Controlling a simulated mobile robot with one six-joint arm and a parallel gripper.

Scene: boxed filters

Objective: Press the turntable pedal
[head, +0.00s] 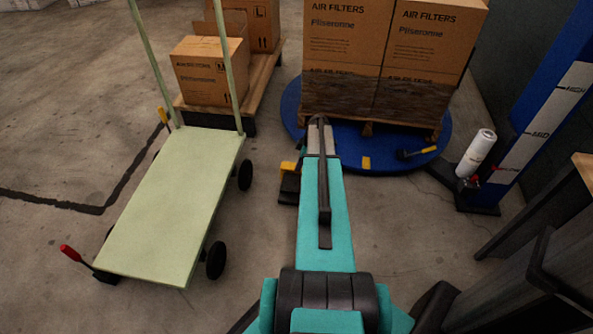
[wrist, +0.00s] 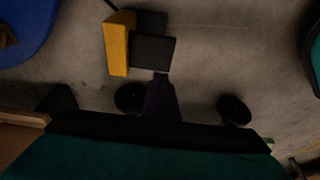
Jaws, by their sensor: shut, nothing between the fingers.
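The pedal, a black plate with a yellow block at its side, lies on the floor just left of my arm in the head view (head: 288,186). It shows more fully in the wrist view (wrist: 154,52), with the yellow block (wrist: 118,45) on its left. My gripper (wrist: 160,80) is shut and empty, a dark tapered shape whose tip appears right at the pedal's near edge. I cannot tell its height above the pedal. In the head view my arm hides the gripper. The blue turntable (head: 436,138) stands beyond the pedal and carries a pallet of boxes.
A pale green cart (head: 170,205) stands left of the pedal; its wheels (wrist: 130,97) show close to my gripper. Boxes on a pallet (head: 262,82) stand behind it. A blue column (head: 545,85) with a film roll (head: 477,153) stands at right. Bare floor surrounds the pedal.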

